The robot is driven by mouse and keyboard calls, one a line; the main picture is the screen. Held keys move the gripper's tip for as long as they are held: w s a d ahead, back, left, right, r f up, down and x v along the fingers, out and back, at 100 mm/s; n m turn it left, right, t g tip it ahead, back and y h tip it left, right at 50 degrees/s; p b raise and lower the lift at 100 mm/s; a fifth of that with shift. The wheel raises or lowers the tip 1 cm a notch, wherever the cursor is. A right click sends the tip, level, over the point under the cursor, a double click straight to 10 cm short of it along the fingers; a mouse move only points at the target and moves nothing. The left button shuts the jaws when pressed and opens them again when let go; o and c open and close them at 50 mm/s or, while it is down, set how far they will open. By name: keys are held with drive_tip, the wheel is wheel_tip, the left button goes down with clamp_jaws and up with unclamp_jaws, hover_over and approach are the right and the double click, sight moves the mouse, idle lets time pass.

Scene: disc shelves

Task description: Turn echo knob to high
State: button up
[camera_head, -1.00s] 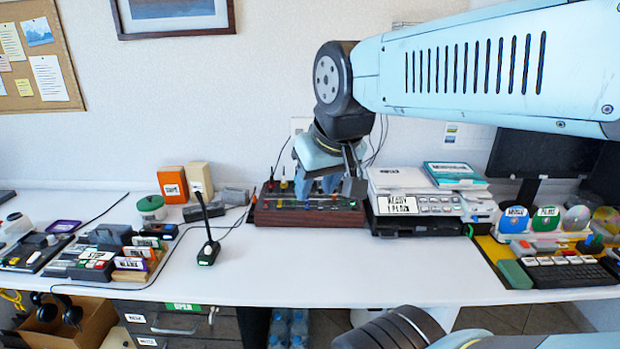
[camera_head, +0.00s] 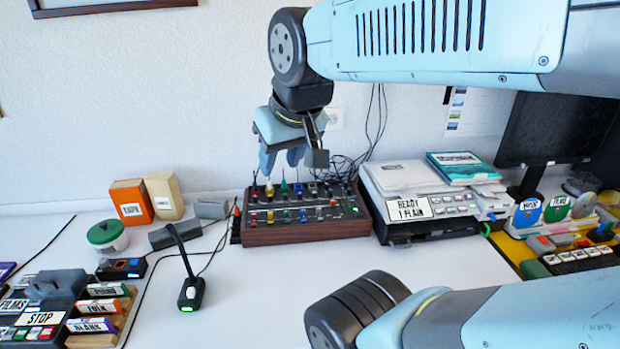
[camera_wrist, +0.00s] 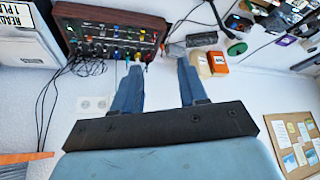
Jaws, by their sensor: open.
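The sound mixer (camera_head: 305,234) is a dark panel with coloured knobs and wooden sides, standing on the white table near the wall. Several knobs stand in rows on it, red, blue, yellow, green and grey. Their labels are too small to read, so I cannot tell which is the echo knob. My gripper (camera_head: 282,160) is above the back left part of the mixer, its fingers apart and empty. In the wrist view the mixer (camera_wrist: 110,18) is at the top left, and the left finger of my gripper (camera_wrist: 159,62) reaches near its edge. No contact is clear.
A printer (camera_head: 420,190) labelled "READY 1 PLAIN" stands close right of the mixer. A desk microphone (camera_head: 190,290) stands in front left. Orange (camera_head: 131,203) and cream (camera_head: 165,196) boxes are at the back left. Cables (camera_head: 376,135) hang behind the mixer.

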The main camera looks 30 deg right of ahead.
drive_tip(key=shift+o, duration=0.2)
drive_tip(key=shift+o, duration=0.2)
drive_tip(key=shift+w+d, duration=0.15)
drive_tip(key=shift+w, duration=0.35)
drive_tip(key=m+g+h, duration=0.2)
drive_tip(key=m, duration=0.2)
hover_over(328, 184)
drive_tip(key=s+a, duration=0.2)
drive_tip(key=s, duration=0.3)
wheel_tip(328, 184, down, 22)
drive_tip(key=x, duration=1.3)
drive_tip(key=shift+w+a, duration=0.2)
drive_tip(key=shift+a, duration=0.1)
drive_tip(key=shift+r, duration=0.1)
drive_tip(key=shift+c, duration=0.4)
